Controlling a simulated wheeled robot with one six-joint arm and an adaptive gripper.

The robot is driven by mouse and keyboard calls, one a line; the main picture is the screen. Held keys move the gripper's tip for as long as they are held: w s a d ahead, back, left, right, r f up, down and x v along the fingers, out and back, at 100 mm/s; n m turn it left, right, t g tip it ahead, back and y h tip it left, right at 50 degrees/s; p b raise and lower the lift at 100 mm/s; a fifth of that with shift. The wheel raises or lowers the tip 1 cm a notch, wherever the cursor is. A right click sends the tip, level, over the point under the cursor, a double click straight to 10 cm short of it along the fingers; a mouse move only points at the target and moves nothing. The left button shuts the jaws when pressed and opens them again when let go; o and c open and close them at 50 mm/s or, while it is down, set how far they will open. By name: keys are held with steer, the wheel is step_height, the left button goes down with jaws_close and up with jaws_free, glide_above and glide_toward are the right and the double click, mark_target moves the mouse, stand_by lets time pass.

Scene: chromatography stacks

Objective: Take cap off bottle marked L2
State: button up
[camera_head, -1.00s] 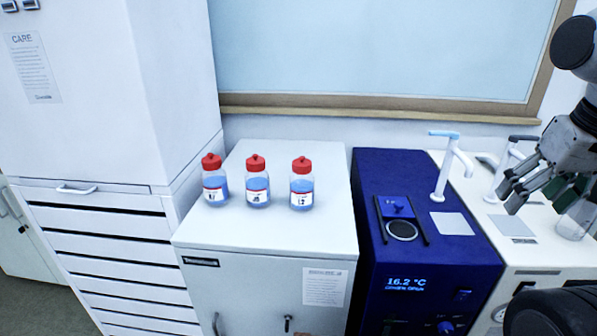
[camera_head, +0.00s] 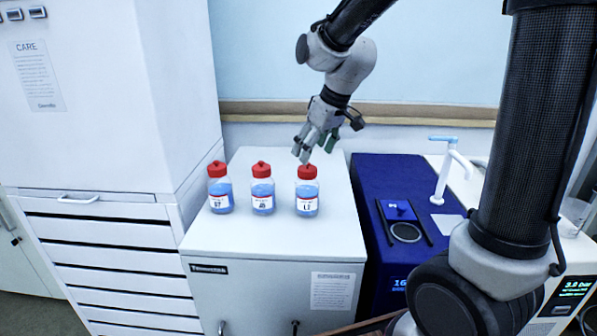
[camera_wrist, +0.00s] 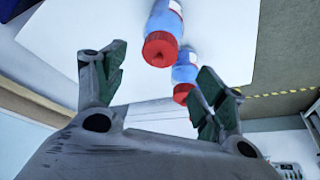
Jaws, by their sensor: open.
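Three clear bottles with blue liquid and red caps stand upright in a row on the white cabinet. The right one (camera_head: 307,198) has a label that reads L2, and its red cap (camera_head: 307,172) is on. The middle bottle (camera_head: 262,194) and the left bottle (camera_head: 220,194) are also capped; their labels are hard to read.
The white cabinet top (camera_head: 245,233) is clear in front of the bottles. A dark blue instrument (camera_head: 365,180) stands right of it, with a white tap (camera_head: 445,175) beyond. A tall white cabinet (camera_head: 110,110) stands at the left.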

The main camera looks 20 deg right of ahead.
mark_target(309, 163)
steer(key=x, duration=0.6)
steer(key=shift+s+d, duration=0.15)
steer(key=c, duration=0.9)
